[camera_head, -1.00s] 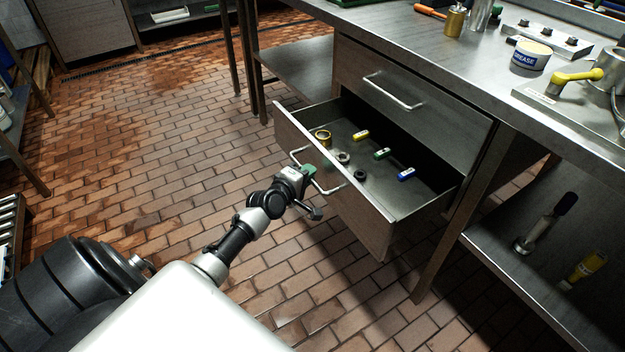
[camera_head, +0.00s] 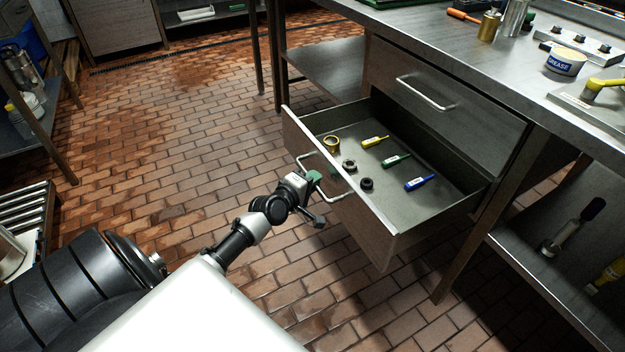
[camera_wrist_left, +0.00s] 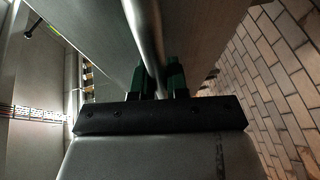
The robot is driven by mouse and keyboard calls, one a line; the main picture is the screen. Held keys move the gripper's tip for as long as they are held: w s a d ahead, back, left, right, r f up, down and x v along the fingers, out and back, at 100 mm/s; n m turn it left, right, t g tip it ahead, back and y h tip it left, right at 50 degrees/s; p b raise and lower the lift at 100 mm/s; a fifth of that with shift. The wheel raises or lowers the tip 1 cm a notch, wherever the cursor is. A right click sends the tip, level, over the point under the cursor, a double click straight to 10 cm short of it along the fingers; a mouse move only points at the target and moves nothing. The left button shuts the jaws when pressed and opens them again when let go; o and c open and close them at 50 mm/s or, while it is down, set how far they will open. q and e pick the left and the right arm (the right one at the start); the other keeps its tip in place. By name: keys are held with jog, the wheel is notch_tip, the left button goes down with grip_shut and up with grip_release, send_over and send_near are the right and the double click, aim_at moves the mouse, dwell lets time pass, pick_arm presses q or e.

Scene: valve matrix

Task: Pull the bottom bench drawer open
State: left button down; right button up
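The bottom bench drawer (camera_head: 368,232) is pulled well out below the shut upper drawer (camera_head: 440,100). Its wire handle (camera_head: 311,155) is on the front panel. My left gripper (camera_head: 314,180) is at this handle, with its green fingers on either side of the bar. In the left wrist view the handle bar (camera_wrist_left: 146,35) runs down between the two green fingers (camera_wrist_left: 158,80), which are closed on it. Inside the drawer lie a brass ring (camera_head: 331,143), two dark nuts (camera_head: 366,184), and yellow (camera_head: 374,141), green (camera_head: 396,159) and blue (camera_head: 419,182) tagged tools. My right gripper is not in view.
The steel bench top (camera_head: 480,60) carries a grease tin (camera_head: 565,62) and a yellow-handled valve. A lower shelf (camera_head: 545,262) holds tools at the right. A roller rack (camera_head: 25,215) stands at the left. Tiled floor (camera_head: 190,150) is clear before the drawer.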

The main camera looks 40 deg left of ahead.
pick_arm(q)
jog(key=c, duration=1.1)
grip_release()
jog(key=shift+c, duration=0.2)
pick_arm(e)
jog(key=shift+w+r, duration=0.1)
pick_arm(q)
jog(key=shift+s, duration=0.15)
jog(key=s+r+p, duration=0.2)
jog(key=s, duration=0.8)
jog(key=shift+s, duration=0.15)
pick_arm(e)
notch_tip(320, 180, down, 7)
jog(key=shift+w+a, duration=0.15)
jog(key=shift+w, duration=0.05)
pick_arm(q)
jog(key=shift+d, duration=0.1)
